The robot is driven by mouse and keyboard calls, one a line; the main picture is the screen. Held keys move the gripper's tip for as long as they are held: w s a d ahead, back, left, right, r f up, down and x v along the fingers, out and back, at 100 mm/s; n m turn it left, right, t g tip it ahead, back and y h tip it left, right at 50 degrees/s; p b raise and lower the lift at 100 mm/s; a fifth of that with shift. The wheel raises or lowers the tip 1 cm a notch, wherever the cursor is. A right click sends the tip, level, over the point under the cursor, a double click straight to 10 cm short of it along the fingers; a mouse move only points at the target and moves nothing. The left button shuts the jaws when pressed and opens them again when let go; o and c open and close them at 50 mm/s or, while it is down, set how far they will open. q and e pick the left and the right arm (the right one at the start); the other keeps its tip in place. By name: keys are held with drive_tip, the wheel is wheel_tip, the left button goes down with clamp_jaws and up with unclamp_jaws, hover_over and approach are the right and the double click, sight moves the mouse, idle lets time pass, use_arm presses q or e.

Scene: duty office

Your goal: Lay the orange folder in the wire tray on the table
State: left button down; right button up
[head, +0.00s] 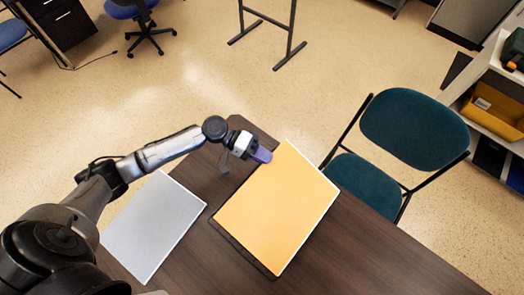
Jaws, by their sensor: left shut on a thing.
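The orange folder (278,210) is in the middle of the head view, over the dark wooden table, with a pale edge along its right side. My left gripper (262,155) is shut on the folder's upper left edge. A thin dark rim (237,256) shows along the folder's lower left edge. It looks like the wire tray, but the folder hides nearly all of it. I cannot tell whether the folder rests on it or hangs just above. My right gripper is not in view.
A grey flat folder or sheet (153,226) lies on the table (370,262) at the left, under my left arm. A teal chair (413,130) stands close to the table's right edge. The table is bare at the lower right.

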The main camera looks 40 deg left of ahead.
use_arm(q)
drive_tip(key=p, duration=0.2)
drive_tip(key=d+y+p, duration=0.1)
drive_tip(key=shift+d+r+y+p, duration=0.2)
drive_tip(key=shift+d+y+p, duration=0.05)
drive_tip(key=shift+y+p, duration=0.1)
drive_tip(key=shift+f+b, duration=1.85)
drive_tip(key=shift+f, duration=0.7)
drive_tip(key=c, duration=1.1)
unclamp_jaws()
drive_tip(key=shift+f, duration=0.1)
